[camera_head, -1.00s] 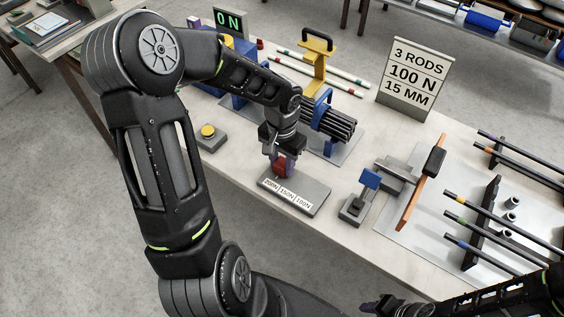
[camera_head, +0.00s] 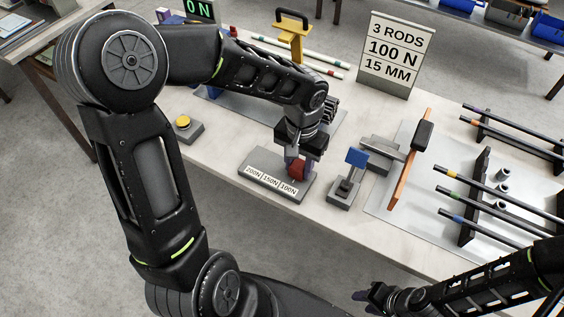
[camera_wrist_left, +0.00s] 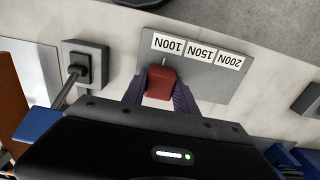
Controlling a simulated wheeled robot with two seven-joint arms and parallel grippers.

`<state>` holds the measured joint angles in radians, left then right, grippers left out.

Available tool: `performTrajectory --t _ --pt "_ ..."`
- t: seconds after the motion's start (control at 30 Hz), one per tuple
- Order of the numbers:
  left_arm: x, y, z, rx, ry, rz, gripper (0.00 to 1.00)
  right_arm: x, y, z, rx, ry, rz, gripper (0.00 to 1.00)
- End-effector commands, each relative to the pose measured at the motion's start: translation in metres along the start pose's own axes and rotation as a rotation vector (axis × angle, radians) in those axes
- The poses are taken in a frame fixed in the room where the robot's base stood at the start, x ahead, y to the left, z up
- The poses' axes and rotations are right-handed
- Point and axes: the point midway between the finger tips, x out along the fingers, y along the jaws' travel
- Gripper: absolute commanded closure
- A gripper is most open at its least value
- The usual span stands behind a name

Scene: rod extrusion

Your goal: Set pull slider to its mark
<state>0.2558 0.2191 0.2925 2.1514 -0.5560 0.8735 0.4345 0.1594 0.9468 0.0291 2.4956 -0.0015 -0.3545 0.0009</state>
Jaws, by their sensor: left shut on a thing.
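The pull slider is a grey block (camera_head: 262,182) with labels 200N, 150N and 100N and a red knob (camera_head: 297,170). In the left wrist view the red knob (camera_wrist_left: 160,83) stands by the 100N label (camera_wrist_left: 168,44). My left gripper (camera_head: 296,160) is shut on the red knob, with a finger on either side of it in the left wrist view (camera_wrist_left: 160,88). A sign (camera_head: 394,55) reads 3 RODS, 100 N, 15 MM. My right gripper (camera_head: 372,297) is at the bottom of the head view, apart from the slider; its finger gap is not clear.
A blue-topped lever on a grey base (camera_head: 344,190) stands just right of the slider. A yellow button (camera_head: 183,122) is to the left. Rods lie on racks (camera_head: 476,190) at the right. A yellow-framed device (camera_head: 291,40) stands behind my left arm.

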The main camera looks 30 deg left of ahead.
Motion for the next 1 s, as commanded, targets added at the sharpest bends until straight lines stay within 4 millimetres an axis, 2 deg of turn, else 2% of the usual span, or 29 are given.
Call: performTrajectory --t 0.03,0.27,0.3,0.53,0.83,1.0 --pt "0.0 0.005 0.0 0.002 0.003 0.005 1.0 0.001 0.0 0.0 -0.001 0.001 0.0 0.64" --pt "-0.001 0.006 0.0 0.001 0.002 0.008 1.0 0.0 0.0 0.0 -0.001 0.001 0.0 0.64" --pt "-0.001 0.006 0.0 0.001 0.002 0.009 0.62 0.0 0.0 0.0 -0.001 0.001 0.0 0.64" --pt "-0.001 0.005 0.0 0.001 0.001 0.007 0.44 0.0 0.0 -0.001 -0.001 0.001 0.0 0.64" --pt "-0.002 0.004 0.0 0.0 0.002 0.005 0.44 0.0 0.0 -0.001 -0.001 0.001 0.0 0.64" --pt "-0.017 0.003 -0.001 0.0 0.005 0.003 0.44 0.0 0.0 0.0 -0.001 0.001 0.0 0.64"
